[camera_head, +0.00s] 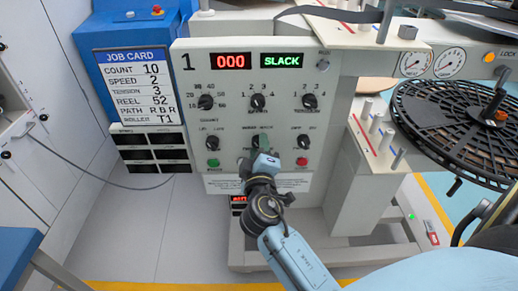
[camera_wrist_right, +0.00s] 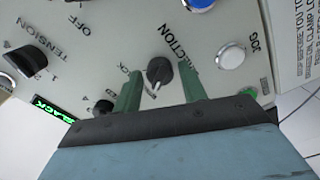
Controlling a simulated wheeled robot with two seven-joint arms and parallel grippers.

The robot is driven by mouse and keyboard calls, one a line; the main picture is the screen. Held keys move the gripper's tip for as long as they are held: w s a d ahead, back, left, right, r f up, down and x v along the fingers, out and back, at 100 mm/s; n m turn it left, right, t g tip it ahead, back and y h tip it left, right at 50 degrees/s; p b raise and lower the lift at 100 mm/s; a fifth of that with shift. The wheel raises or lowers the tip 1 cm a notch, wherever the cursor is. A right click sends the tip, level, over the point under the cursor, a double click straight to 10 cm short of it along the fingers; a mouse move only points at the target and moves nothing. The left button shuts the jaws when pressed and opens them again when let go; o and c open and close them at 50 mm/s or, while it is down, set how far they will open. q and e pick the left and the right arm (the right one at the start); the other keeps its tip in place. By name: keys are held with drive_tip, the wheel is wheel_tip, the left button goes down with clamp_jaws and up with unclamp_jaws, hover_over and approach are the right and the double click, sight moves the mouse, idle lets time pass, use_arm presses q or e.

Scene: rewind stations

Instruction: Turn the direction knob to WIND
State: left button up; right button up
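The direction knob (camera_wrist_right: 159,71) is a round black knob with a white pointer line, on the light panel in the right wrist view. Its pointer faces down toward my gripper in that view. Part of its label is hidden. My right gripper (camera_wrist_right: 159,80) is open, with one green finger on each side of the knob; I see gaps between fingers and knob. In the head view my right gripper (camera_head: 262,156) is at the lower middle of the control panel (camera_head: 190,70) and hides most of the knob. My left gripper is not in view.
Neighbouring controls are a white JOG button (camera_wrist_right: 230,56), a tension knob (camera_wrist_right: 25,61) and a red button (camera_head: 302,161). The panel displays (camera_head: 256,61) read 000 and SLACK. A job card (camera_head: 137,84) is at left, a black reel (camera_head: 455,125) at right.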

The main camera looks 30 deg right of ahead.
drive_tip(key=shift+o, duration=0.9)
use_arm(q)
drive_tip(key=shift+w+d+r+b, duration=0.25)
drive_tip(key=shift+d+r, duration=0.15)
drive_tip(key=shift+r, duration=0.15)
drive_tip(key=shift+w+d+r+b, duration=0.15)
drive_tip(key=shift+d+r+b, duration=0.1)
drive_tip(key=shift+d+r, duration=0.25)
use_arm(e)
drive_tip(key=v, duration=1.3)
drive_tip(key=shift+a, duration=0.15)
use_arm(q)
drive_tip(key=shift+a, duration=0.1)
use_arm(e)
drive_tip(key=shift+s, duration=0.1)
